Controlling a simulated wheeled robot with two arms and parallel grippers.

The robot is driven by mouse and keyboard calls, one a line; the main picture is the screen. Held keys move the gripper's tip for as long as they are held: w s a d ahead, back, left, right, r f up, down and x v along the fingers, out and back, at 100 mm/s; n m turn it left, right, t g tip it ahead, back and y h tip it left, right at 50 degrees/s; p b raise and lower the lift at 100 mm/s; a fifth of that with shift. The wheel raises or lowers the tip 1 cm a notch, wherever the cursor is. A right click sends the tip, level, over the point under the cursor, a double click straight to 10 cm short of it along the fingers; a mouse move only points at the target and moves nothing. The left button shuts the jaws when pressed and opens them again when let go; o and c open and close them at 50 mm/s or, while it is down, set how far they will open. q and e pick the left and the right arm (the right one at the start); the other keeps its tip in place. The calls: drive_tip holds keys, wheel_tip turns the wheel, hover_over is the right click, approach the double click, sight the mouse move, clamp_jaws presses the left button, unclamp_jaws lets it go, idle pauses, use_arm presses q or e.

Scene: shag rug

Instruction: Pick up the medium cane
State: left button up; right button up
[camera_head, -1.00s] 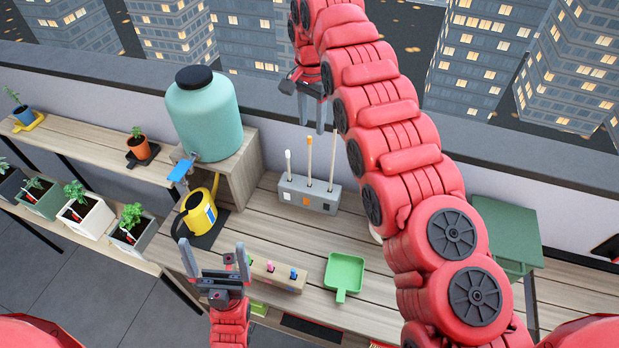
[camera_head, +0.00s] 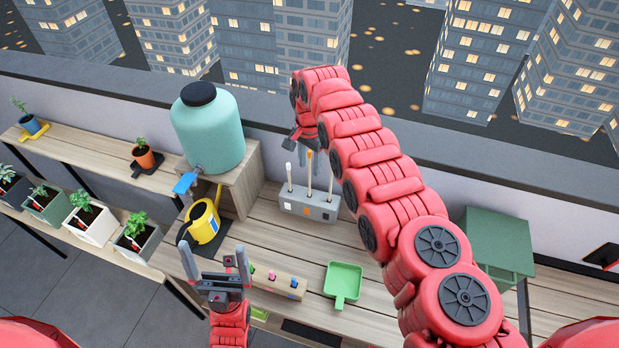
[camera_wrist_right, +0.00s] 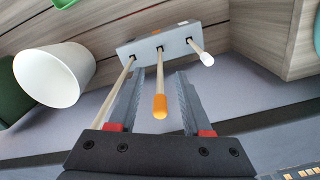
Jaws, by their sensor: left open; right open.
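A grey block (camera_head: 308,205) on the bench holds three upright canes. The left cane (camera_head: 289,178) has a white tip and is the shortest. The middle, medium cane (camera_head: 309,172) has an orange tip. The right cane (camera_head: 331,172) is longer. In the right wrist view, the orange-tipped cane (camera_wrist_right: 160,85) stands between the fingers of my open right gripper (camera_wrist_right: 157,88). The white-tipped cane (camera_wrist_right: 196,50) is right of the fingers; the third cane (camera_wrist_right: 122,92) is on the left, its tip hidden. My left gripper (camera_head: 213,258) is open and empty over the bench's front.
A teal tank (camera_head: 208,130) stands on a wooden box left of the block. A yellow watering can (camera_head: 203,221) is below its tap. A green dustpan (camera_head: 343,280) and a wooden holder with coloured pegs (camera_head: 275,280) lie in front. A white pot (camera_wrist_right: 55,75) is near the canes.

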drive_tip(key=shift+f, duration=0.15)
clamp_jaws()
idle(1.4)
